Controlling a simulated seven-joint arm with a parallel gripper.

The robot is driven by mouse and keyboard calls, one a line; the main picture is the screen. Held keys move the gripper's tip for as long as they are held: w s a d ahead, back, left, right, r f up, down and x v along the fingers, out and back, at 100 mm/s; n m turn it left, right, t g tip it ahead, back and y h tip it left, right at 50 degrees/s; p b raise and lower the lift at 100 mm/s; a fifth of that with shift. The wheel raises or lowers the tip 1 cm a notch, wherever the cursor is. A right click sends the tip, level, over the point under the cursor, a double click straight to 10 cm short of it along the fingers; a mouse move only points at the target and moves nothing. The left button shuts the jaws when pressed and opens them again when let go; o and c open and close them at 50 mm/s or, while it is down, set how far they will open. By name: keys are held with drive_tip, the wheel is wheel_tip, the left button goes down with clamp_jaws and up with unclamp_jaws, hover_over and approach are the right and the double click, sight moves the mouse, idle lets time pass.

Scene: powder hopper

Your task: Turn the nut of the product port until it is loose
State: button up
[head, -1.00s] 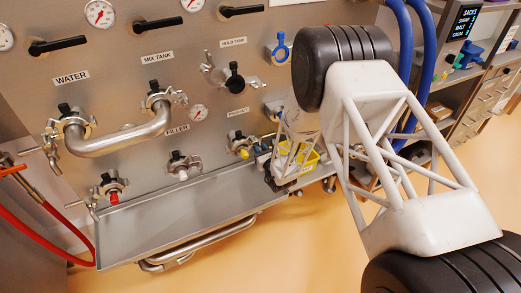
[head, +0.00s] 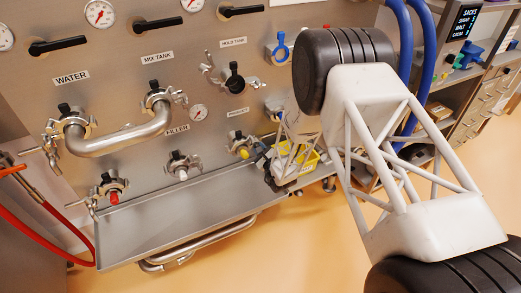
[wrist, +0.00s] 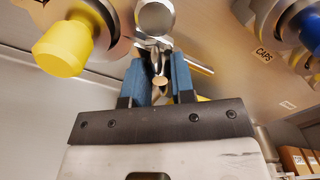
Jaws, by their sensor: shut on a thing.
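The product port, with a yellow cap (head: 243,153), sits on the steel panel under the PRODUCT label. In the wrist view the yellow cap (wrist: 62,48) is large at upper left, with the steel clamp beside it. My gripper (wrist: 158,62) has its two blue fingers on either side of the clamp's small steel nut (wrist: 160,66) and is shut on it. A round tan end shows between the fingers. In the head view my gripper (head: 266,160) is just right of the port, and my arm partly hides that area; the nut cannot be made out there.
A steel drip tray (head: 190,200) runs below the ports. Ports with a red cap (head: 114,197) and a white cap (head: 183,174) lie to the left. A yellow bin (head: 310,161) is behind my wrist. In the wrist view a blue-capped port (wrist: 305,25) is at upper right.

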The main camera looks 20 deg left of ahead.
idle(0.4)
drive_tip(key=n, duration=0.5)
drive_tip(key=shift+n, duration=2.4)
drive_tip(key=o, duration=0.7)
drive_tip(key=shift+c, duration=0.2)
drive_tip(key=v, duration=0.9)
